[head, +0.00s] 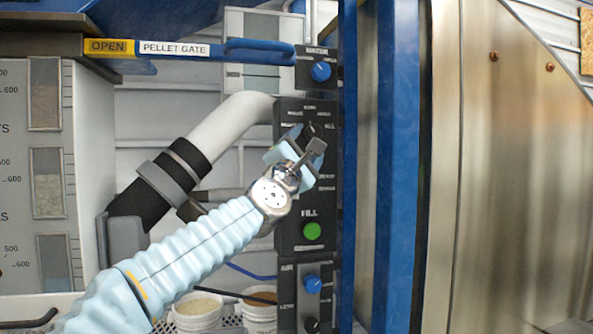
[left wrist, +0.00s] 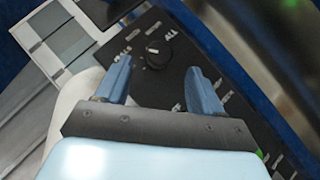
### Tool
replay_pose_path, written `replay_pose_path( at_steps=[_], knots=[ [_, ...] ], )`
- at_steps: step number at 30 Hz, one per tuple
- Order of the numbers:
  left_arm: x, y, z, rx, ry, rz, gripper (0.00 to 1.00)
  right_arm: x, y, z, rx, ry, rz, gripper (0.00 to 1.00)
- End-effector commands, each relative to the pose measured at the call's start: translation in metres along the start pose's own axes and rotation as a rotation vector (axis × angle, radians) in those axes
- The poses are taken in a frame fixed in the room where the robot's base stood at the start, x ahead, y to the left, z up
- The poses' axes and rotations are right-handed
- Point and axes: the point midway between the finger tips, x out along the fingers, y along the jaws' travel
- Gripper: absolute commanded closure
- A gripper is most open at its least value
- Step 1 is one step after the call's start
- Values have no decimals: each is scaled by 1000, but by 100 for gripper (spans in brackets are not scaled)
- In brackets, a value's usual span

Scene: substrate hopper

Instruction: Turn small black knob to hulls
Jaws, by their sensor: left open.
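A small black knob (left wrist: 157,52) with a white pointer mark sits on the black control panel (left wrist: 180,60), ringed by small white labels; one reads ALL. In the head view the knob (head: 312,129) shows at the upper part of the panel, partly covered by my gripper. My left gripper (head: 300,150) is in front of the panel. In the left wrist view its two blue fingers (left wrist: 159,66) are spread, with the knob just beyond the tips and between them, apparently untouched. The other labels are too small to read surely. My right gripper does not show.
A blue knob (head: 321,71) is above, and a green FILL button (head: 312,231) is below. Another blue knob (head: 312,283) and a black knob (head: 311,325) are lower still. A blue pellet gate handle (head: 260,50) is at upper left; a blue post (head: 347,170) is at right.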

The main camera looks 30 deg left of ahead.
Motion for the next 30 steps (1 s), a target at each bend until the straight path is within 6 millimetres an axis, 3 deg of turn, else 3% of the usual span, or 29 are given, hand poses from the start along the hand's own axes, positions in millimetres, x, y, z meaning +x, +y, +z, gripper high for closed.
replay_pose_path(
  at_steps=[3,10,30],
  knots=[
    [-30,-2,-1,-2,-1,2,33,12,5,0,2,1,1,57],
    [-62,-1,0,-1,-1,1,33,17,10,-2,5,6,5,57],
    [-66,0,1,-1,-1,0,33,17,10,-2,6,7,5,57]
  ],
)
